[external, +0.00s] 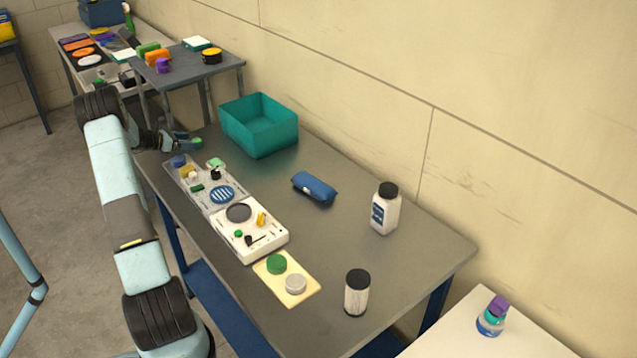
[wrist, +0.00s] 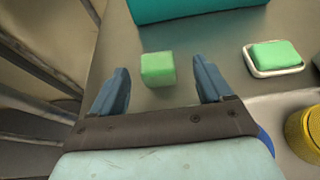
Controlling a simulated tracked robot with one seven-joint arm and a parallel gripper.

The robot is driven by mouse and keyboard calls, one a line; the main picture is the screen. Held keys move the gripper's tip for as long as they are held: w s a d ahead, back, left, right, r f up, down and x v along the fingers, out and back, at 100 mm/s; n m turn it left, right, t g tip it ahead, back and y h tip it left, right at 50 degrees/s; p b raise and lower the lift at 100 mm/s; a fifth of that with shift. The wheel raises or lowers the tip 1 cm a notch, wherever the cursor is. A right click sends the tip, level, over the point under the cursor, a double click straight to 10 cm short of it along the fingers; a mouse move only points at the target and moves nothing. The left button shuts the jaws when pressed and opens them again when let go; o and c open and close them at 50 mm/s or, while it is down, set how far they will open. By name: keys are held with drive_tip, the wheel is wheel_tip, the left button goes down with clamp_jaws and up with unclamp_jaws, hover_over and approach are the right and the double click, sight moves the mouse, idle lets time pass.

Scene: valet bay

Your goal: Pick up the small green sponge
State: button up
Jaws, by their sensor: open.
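A small green block that looks like the small green sponge (wrist: 158,69) shows in the wrist view, between the two fingertips in the picture, with gaps on both sides. In the external view the green piece (external: 197,142) is at the end of my gripper (external: 186,143), near the table's far left corner. My gripper (wrist: 160,72) is open, its blue fingers spread, and holds nothing. Whether the block lies fully between the fingers in depth is unclear. A second green pad (wrist: 275,55) lies in a white dish to the right; it also shows in the external view (external: 215,163).
A teal bin (external: 259,137) stands just beyond the block. A yellow round item (wrist: 303,135) is close on the right in the wrist view. Trays with small items (external: 225,213), a blue pouch (external: 315,188) and a white bottle (external: 385,212) are further along the table.

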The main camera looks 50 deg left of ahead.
sight(195, 140)
drive_tip(key=shift+a+x, duration=0.2)
drive_tip(key=shift+x, duration=2.45)
drive_tip(key=c, duration=1)
